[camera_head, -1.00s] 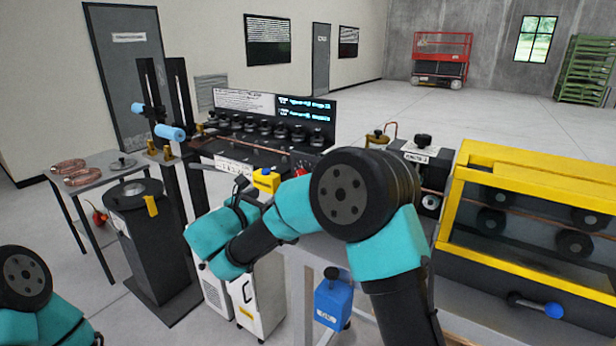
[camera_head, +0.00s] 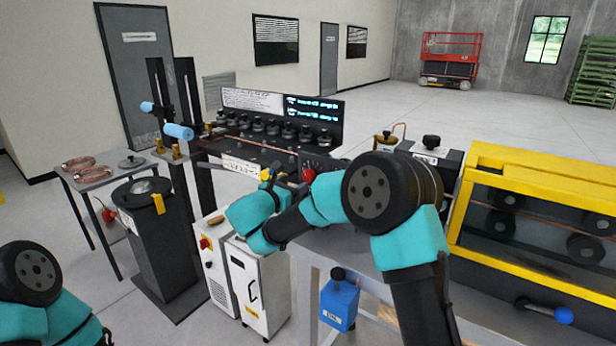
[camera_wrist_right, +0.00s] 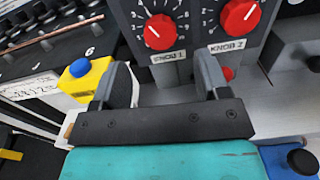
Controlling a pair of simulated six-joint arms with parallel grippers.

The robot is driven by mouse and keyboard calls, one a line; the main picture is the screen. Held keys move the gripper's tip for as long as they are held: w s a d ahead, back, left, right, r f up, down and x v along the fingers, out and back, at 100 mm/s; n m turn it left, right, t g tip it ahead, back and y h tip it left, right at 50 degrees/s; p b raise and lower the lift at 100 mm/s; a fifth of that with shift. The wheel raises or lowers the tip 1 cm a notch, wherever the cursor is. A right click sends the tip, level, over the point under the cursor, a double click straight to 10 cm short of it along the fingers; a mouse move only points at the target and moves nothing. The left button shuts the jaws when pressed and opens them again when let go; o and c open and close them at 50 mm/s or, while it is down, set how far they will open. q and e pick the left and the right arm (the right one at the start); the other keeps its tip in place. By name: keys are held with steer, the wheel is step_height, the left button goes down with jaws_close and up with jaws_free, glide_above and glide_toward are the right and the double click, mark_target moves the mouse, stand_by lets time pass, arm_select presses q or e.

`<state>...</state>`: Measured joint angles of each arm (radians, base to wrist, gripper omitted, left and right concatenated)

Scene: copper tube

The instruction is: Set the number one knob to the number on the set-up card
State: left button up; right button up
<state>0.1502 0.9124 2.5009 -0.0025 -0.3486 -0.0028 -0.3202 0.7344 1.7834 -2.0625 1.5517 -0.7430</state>
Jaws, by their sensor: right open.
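The knob 1 dial (camera_wrist_right: 160,32) is red, with tick marks around it and a label below, on a dark panel in the right wrist view. Its pointer is too small to read surely. The knob 2 dial (camera_wrist_right: 240,16) sits to its right. My right gripper (camera_wrist_right: 163,80) is open and empty, its fingers below the two knobs and apart from them. In the head view a red knob (camera_head: 308,175) shows just beyond my right arm, whose fingers are hard to make out. I cannot make out a set-up card surely. My left gripper is out of view.
A yellow block with a blue button (camera_wrist_right: 80,68) is close to the left finger in the right wrist view. A copper tube (camera_head: 255,145) runs along the bench.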

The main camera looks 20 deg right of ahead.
mark_target(306, 177)
steer(key=x, duration=0.8)
steer(key=shift+w+d, duration=0.1)
steer(key=shift+c, duration=0.3)
steer(key=c, duration=0.9)
steer(key=shift+n, duration=0.3)
steer(key=n, duration=1)
steer(key=shift+w+f, duration=0.1)
